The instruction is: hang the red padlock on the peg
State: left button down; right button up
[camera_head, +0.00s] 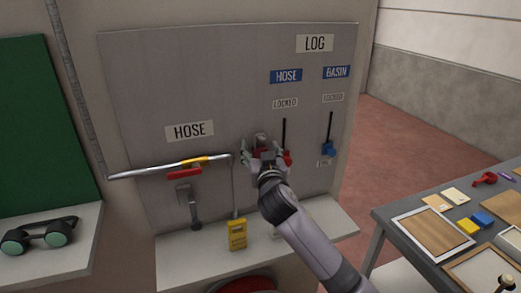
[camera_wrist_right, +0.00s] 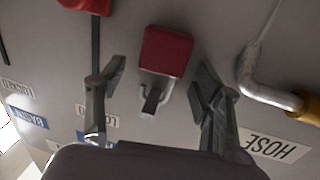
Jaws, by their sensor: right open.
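The red padlock (camera_wrist_right: 167,50) is at the grey panel in the right wrist view, which shows the panel upside down. Its grey shackle appears to loop around the short dark peg (camera_wrist_right: 152,101). My right gripper (camera_wrist_right: 160,70) is open, one finger on each side of the padlock, with visible gaps. In the head view my right gripper (camera_head: 262,152) is in front of the panel and hides most of the padlock and the peg. My left gripper is in neither view.
A red lever handle (camera_head: 287,158) is close to my right gripper; a blue one (camera_head: 328,150) is farther right. A bent pipe (camera_head: 150,171) runs to the left. A yellow device (camera_head: 237,234) stands on the ledge below. A table (camera_head: 392,222) with boards is at right.

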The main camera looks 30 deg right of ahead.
jog(key=shift+s, duration=0.15)
jog(key=v, duration=1.2)
jog(key=s+a+f+n+g+y, duration=0.2)
jog(key=s+f+g, duration=0.15)
jog(key=f, duration=0.55)
jog(key=s+a+f+n+g+y, duration=0.1)
jog(key=s+a+f+g+y, duration=0.15)
jog(key=s+f, duration=0.45)
jog(key=s+a+f+n+g+y, duration=0.1)
jog(key=s+a+f+n+g, duration=0.2)
jog(key=s+f, duration=0.4)
jog(key=s+a+f+n+g+y, duration=0.1)
jog(key=s+a+f+g+y, duration=0.1)
jog(key=s+a+f+g, duration=0.35)
jog(key=s+f+b, duration=0.3)
jog(key=f, duration=2.6)
jog(key=s+d+f+b, duration=0.2)
jog(key=s+d+f, duration=0.1)
jog(key=s+f, duration=1.4)
notch_tip(320, 180, down, 3)
jog(key=shift+d+g+b, duration=0.2)
jog(key=shift+g+b, duration=0.1)
jog(key=shift+g, duration=0.15)
